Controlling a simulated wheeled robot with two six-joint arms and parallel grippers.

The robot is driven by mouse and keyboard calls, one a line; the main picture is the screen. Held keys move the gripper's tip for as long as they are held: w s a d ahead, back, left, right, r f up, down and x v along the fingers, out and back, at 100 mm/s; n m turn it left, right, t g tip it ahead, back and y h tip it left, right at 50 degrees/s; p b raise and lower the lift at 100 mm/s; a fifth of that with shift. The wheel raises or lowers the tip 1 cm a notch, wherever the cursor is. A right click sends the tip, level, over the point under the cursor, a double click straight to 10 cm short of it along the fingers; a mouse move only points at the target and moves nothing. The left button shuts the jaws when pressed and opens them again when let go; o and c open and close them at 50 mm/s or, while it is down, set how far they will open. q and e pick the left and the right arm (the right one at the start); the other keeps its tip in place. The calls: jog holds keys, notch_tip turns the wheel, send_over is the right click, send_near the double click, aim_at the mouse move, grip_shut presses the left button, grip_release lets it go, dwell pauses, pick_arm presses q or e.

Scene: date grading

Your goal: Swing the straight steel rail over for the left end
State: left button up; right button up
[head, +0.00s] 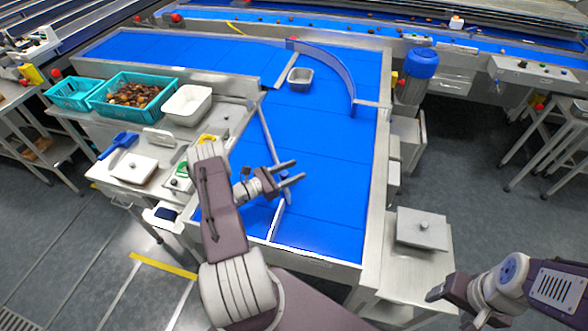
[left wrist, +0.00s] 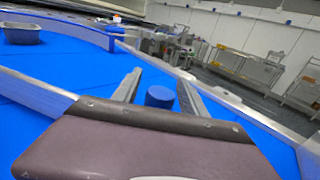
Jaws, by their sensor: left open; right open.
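The straight steel rail (head: 267,132) runs lengthwise over the blue belt (head: 325,215), from the steel edge at the belt's left side toward my left gripper. It also shows in the left wrist view (left wrist: 38,86). My left gripper (head: 298,171) is open above the belt at the rail's near end. In the left wrist view, a blue round knob (left wrist: 160,97) stands between its two fingers (left wrist: 160,80), with gaps visible on both sides. My own gripper partly hides the rail's near end. My right gripper (head: 450,296) is open and empty at the lower right, away from the belt.
A curved blue guide (head: 345,75) and a grey tub (head: 300,83) are farther up the belt. Left of it, a steel table holds a teal crate of dates (head: 103,106), a white tub (head: 188,104) and a blue scoop (head: 118,146). A lidded steel box (head: 422,230) stands right.

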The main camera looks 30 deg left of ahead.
pick_arm(q)
jog(key=shift+s+a+r, duration=0.15)
jog(key=shift+s+a, duration=0.05)
jog(key=shift+s, duration=0.2)
jog(key=shift+w+d, duration=0.1)
jog(key=shift+w, duration=0.1)
grip_shut()
dwell(0.9)
